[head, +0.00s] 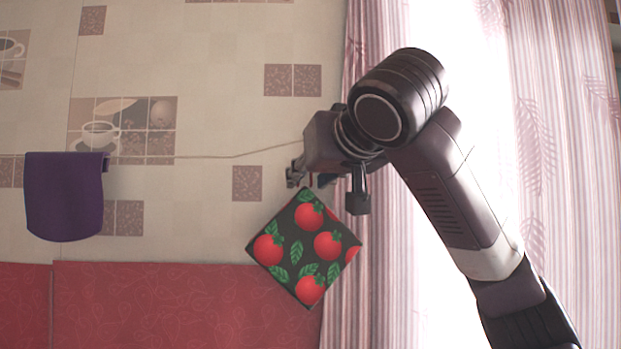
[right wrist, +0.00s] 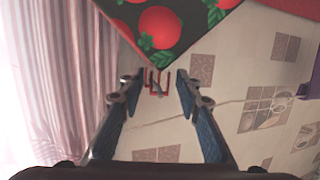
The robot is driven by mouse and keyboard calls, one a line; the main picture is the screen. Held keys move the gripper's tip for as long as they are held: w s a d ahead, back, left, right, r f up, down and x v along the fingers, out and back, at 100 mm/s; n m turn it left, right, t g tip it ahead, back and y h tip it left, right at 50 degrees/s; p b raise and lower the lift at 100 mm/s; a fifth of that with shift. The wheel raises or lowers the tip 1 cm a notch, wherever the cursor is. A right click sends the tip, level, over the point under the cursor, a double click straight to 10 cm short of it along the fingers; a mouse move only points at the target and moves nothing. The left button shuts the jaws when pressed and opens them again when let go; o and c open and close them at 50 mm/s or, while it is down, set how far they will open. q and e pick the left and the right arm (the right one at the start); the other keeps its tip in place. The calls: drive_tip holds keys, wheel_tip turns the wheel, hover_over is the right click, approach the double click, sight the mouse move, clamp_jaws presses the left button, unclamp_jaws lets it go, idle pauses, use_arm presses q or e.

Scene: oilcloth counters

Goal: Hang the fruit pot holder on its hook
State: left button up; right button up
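The fruit pot holder (head: 304,248) is a dark square with red fruits and green leaves. In the head view it hangs as a diamond against the wall, top corner just below my right gripper (head: 322,184). In the right wrist view the pot holder (right wrist: 172,25) is beyond the fingertips, one corner pointing between them. My right gripper (right wrist: 157,80) is open there, with a gap on both sides of that corner. A small red hook (right wrist: 152,86) shows at the corner. I cannot tell whether the pot holder's loop is on it. My left gripper is out of view.
A purple cloth (head: 65,197) hangs on the tiled wall at the left. A thin cord (head: 215,157) runs along the wall. Pink curtains (head: 358,290) and a bright window are at the right. Red oilcloth (head: 170,305) lies along the bottom.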

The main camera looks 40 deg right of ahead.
drive_tip(key=shift+o, duration=0.5)
drive_tip(key=v, duration=1.2)
drive_tip(key=shift+s, duration=0.1)
